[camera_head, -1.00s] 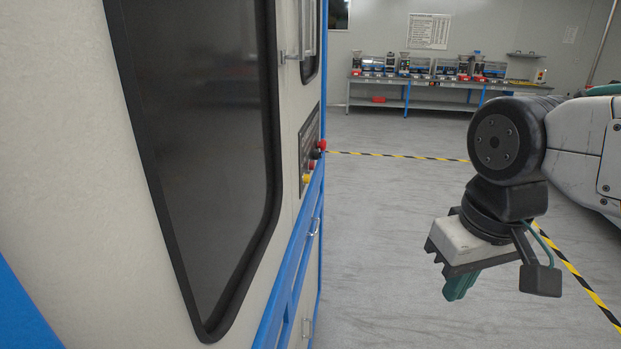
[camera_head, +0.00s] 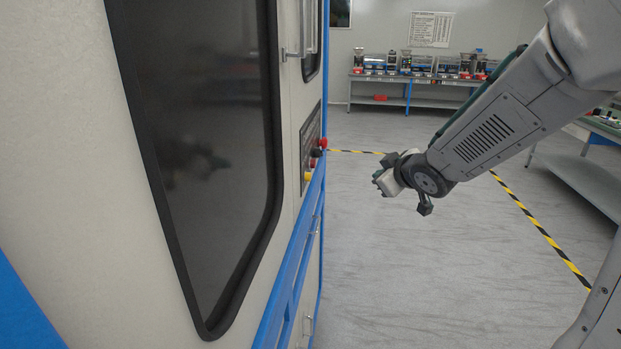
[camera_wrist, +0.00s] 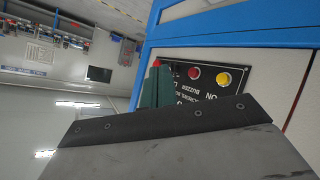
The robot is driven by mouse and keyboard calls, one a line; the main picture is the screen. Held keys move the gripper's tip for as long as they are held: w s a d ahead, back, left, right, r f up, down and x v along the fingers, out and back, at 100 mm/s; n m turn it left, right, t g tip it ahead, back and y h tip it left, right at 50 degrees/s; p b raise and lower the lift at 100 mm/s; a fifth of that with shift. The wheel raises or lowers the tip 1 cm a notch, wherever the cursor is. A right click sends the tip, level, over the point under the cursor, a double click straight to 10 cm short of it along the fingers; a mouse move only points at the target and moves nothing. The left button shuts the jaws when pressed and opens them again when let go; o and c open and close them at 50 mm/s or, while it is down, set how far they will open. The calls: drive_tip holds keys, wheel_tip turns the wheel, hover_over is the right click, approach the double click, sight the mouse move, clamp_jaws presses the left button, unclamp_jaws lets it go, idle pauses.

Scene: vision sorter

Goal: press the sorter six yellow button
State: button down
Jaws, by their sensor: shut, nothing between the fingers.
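The yellow button (camera_head: 307,176) sits low on the control panel (camera_head: 310,140) on the side of the tall white and blue sorter. In the wrist view the yellow button (camera_wrist: 224,79) is beside a red button (camera_wrist: 194,75). My gripper (camera_head: 380,185) is to the right of the panel, apart from it, at about the button's height and pointing left toward the machine. In the wrist view the green fingers (camera_wrist: 157,86) are shut and empty, and they cover part of the panel.
The sorter's dark window (camera_head: 200,150) and door handle (camera_head: 297,45) are on the left. A blue rail (camera_head: 293,265) runs along the machine below the panel. A bench (camera_head: 430,80) with several devices stands at the back. The floor between is clear.

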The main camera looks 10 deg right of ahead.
sight(308, 177)
drive_tip(key=w+a+f+n+t+y, duration=0.1)
drive_tip(key=w+a+f+n+y, duration=0.2)
drive_tip(key=y, duration=0.2)
drive_tip(key=shift+w+a, duration=0.3)
drive_tip(key=shift+a, duration=0.05)
drive_tip(key=shift+a, duration=0.15)
drive_tip(key=w+a, duration=0.3)
drive_tip(key=a, duration=0.5)
drive_tip(key=shift+w, duration=0.2)
idle(1.8)
drive_tip(key=shift+w+a, duration=0.15)
drive_tip(key=shift+a, duration=0.15)
